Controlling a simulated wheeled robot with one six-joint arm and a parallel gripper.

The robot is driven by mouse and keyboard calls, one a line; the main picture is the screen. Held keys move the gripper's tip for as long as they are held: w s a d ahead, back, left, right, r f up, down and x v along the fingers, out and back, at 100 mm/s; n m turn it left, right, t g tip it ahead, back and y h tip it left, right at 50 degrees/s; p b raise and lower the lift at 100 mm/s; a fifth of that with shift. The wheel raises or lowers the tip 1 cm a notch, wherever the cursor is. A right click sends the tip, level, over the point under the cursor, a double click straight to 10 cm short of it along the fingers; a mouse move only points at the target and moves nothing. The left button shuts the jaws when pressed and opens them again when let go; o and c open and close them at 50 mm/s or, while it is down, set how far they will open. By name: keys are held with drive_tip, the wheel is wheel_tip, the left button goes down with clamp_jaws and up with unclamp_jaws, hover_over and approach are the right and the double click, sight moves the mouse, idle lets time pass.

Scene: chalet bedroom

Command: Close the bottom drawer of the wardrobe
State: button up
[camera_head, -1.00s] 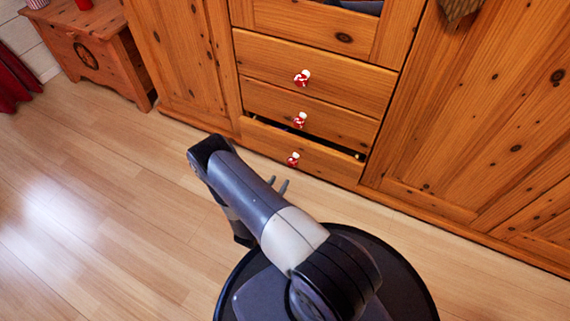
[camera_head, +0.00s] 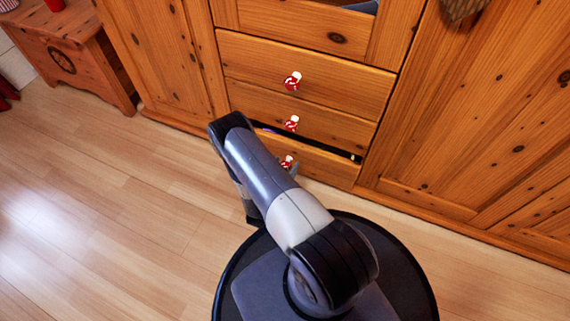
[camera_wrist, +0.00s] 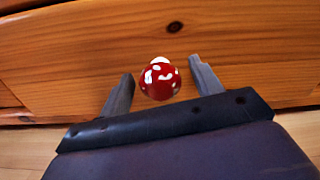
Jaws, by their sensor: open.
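The wardrobe's bottom drawer (camera_head: 325,166) stands slightly open; a dark gap shows above its front in the head view. Its red-and-white knob (camera_head: 287,162) shows there close to my gripper (camera_head: 291,166), which is mostly hidden behind my arm. In the wrist view the knob (camera_wrist: 159,80) lies between the two fingers of my open gripper (camera_wrist: 163,80), with the wooden drawer front (camera_wrist: 95,50) just beyond. I cannot tell whether a finger touches the knob or the front.
The middle drawer (camera_head: 330,118) and the upper drawer (camera_head: 340,80) look shut above it. Wardrobe doors flank the drawers. A wooden chest (camera_head: 75,65) stands at the far left. The floor (camera_head: 100,220) on the left is clear.

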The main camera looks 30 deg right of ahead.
sight(289, 156)
clamp_jaws()
drive_tip(key=x, duration=0.4)
drive_tip(key=shift+w+d, duration=0.1)
drive_tip(key=shift+w, duration=0.15)
idle(0.4)
unclamp_jaws()
drive_tip(key=shift+d, duration=0.15)
